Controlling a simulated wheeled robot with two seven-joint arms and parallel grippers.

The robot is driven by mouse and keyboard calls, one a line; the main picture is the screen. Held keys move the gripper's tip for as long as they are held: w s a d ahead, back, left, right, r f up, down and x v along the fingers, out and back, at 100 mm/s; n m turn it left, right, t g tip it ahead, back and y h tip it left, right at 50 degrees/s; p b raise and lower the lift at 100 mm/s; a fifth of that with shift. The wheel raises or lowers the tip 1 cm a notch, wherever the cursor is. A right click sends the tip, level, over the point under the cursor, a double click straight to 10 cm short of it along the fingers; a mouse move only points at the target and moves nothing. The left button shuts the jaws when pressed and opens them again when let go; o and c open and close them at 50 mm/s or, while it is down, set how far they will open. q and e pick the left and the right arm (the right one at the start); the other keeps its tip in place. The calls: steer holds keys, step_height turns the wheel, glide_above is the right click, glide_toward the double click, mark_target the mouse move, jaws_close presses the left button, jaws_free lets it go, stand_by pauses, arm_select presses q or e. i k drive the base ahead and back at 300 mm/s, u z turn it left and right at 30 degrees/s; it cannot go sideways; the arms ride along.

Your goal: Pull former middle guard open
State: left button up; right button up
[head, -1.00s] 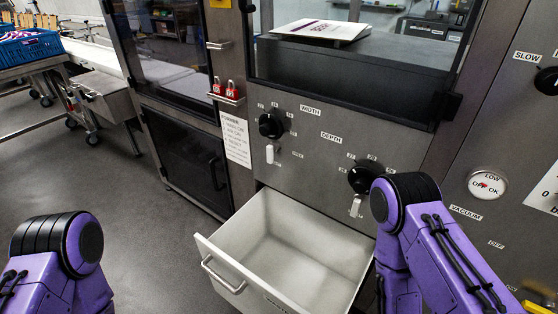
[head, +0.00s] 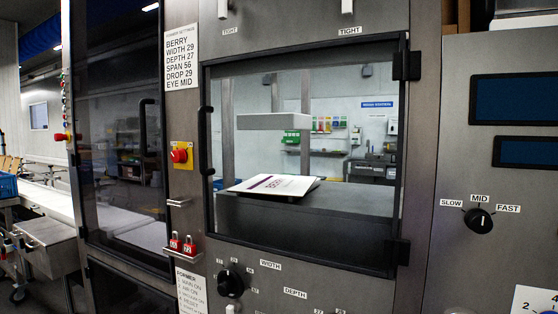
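The former's middle guard (head: 300,258) is a clear window panel in a black frame, in the middle of the head view. The guard looks shut, flush with the grey machine front. Behind its pane, a white card with a purple stripe (head: 277,184) lies on a dark block (head: 300,215). Neither gripper is in view, so what they hold is hidden.
Left of the guard are a red stop button on yellow (head: 180,155), a small silver handle (head: 178,203) and red padlocks (head: 190,247). A tall dark glazed door (head: 120,150) stands further left. A WIDTH knob (head: 231,283) is below, and a speed knob (head: 480,220) is at right.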

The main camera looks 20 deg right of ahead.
mark_target(396, 64)
steer(key=k, duration=0.5)
steer(key=u, duration=1.3)
steer(key=i, duration=0.8)
steer(key=z, duration=2.1)
steer(key=i, duration=0.5)
steer(key=u, duration=0.05)
